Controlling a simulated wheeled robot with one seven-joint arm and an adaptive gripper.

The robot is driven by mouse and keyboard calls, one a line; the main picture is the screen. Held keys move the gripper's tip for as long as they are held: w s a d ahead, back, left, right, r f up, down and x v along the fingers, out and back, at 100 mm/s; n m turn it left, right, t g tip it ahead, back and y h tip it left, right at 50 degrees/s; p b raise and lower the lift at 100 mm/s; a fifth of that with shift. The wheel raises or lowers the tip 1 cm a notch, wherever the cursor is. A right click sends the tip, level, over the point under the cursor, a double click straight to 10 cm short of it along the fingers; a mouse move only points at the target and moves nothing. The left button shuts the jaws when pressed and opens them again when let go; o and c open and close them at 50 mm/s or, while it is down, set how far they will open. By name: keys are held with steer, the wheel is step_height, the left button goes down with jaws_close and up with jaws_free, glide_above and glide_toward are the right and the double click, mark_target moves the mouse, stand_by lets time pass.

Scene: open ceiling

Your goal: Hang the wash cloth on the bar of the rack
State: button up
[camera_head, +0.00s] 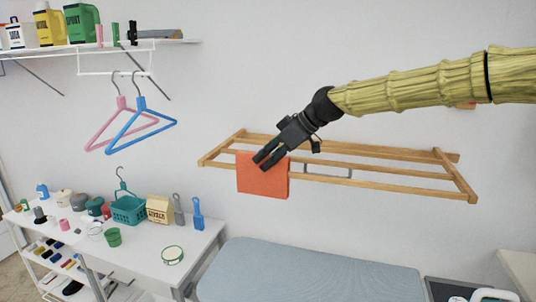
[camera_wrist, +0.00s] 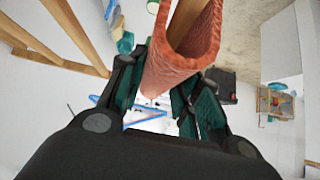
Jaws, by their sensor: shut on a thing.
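The wash cloth (camera_head: 262,178) is orange-red and hangs over the front wooden bar near the left end of the wall rack (camera_head: 400,187). My gripper (camera_head: 266,160) is at the cloth's top edge, shut on it, with the dark fingers pointing down and left. In the wrist view the cloth (camera_wrist: 190,50) is folded in a U shape around the bar (camera_wrist: 186,22), and its near part lies between the green finger pads (camera_wrist: 160,95). The cloth's rear side is hidden in the head view.
A blue and a pink hanger (camera_head: 140,125) hang from a rail under the upper-left shelf. A white table (camera_head: 200,240) with a green basket (camera_head: 128,210) and several small items stands lower left. A grey-blue padded surface (camera_head: 310,270) lies below the rack. The rack's right part is bare.

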steer(key=shift+f+b, duration=0.65)
steer(key=shift+f, duration=1)
steer(key=o, duration=1.2)
steer(key=shift+c, duration=0.2)
